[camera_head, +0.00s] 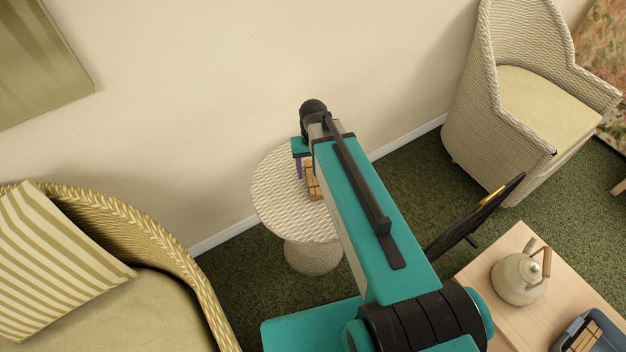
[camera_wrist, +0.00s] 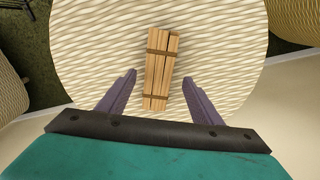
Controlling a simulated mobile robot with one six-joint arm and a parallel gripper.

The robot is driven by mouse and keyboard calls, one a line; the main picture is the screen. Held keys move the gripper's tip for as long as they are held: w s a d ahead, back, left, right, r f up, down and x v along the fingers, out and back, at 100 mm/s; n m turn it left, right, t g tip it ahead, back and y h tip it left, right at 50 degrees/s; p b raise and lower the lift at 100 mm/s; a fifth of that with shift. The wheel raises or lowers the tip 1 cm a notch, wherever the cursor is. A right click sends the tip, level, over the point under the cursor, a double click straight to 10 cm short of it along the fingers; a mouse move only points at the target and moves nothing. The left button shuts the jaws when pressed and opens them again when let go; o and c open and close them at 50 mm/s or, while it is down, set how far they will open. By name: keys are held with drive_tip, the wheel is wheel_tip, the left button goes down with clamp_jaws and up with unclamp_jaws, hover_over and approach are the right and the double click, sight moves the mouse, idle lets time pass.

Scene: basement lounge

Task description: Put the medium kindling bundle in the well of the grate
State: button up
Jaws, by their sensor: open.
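A bundle of light wooden sticks (camera_wrist: 160,70) with two brown bands lies on a round woven side table (camera_wrist: 90,60). It also shows in the head view (camera_head: 312,183), partly hidden by my arm. I cannot tell its size class for sure. My gripper (camera_wrist: 159,77) is open, with one purple finger on each side of the bundle's lower half and a gap on both sides. In the head view my gripper (camera_head: 298,160) is over the table (camera_head: 277,205). I cannot make out the grate for certain in either view.
A low wooden table (camera_head: 545,315) at the lower right holds a kettle (camera_head: 518,280) and a blue container (camera_head: 569,333) with wooden sticks, cut off by the frame. A dark flat object (camera_head: 460,230) stands beside it. Wicker seats (camera_head: 480,120) flank the side table.

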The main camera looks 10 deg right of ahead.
sight(314, 177)
drive_tip(key=shift+d+f, duration=0.15)
drive_tip(key=shift+f, duration=1.9)
drive_tip(key=shift+c, duration=0.4)
drive_tip(key=c, duration=1.2)
drive_tip(key=shift+c, duration=0.2)
drive_tip(key=shift+r, duration=0.2)
